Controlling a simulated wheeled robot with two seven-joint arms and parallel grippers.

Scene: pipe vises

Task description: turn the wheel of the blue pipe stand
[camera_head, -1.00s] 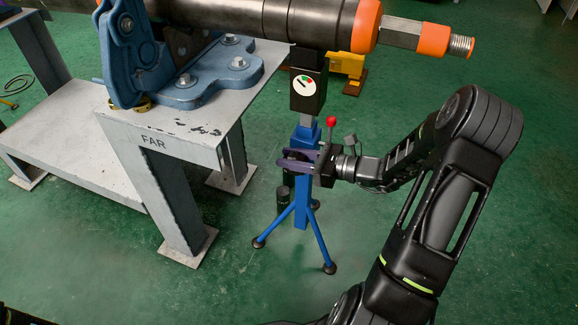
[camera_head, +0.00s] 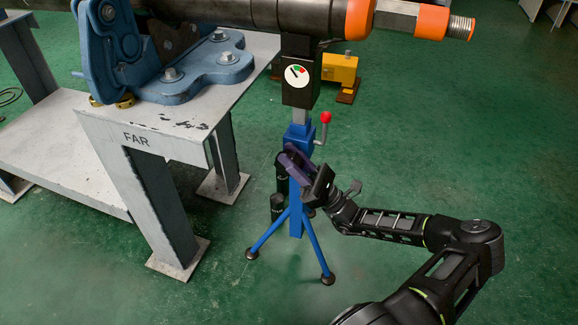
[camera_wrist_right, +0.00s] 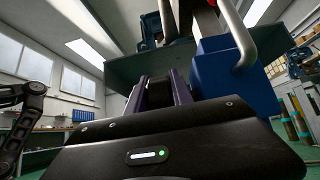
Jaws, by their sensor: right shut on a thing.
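The blue pipe stand (camera_head: 296,205) stands on tripod legs under the end of a dark pipe (camera_head: 250,12). Its black head has a round dial (camera_head: 296,76). A crank with a red knob (camera_head: 326,117) sticks out on its right. My right gripper (camera_head: 290,163), with purple fingers, is at the stand's column just below the blue block, tilted up to the left. It is shut on a black part of the wheel (camera_wrist_right: 160,93), seen between the fingers in the right wrist view. Most of the wheel is hidden; black grips (camera_head: 277,204) show beside the column. My left gripper is not in view.
A grey steel bench (camera_head: 110,128) marked FAR stands close to the left of the stand, carrying a blue pipe vise (camera_head: 190,80). A yellow block (camera_head: 340,68) is on the floor behind. The green floor to the right is clear apart from my arm.

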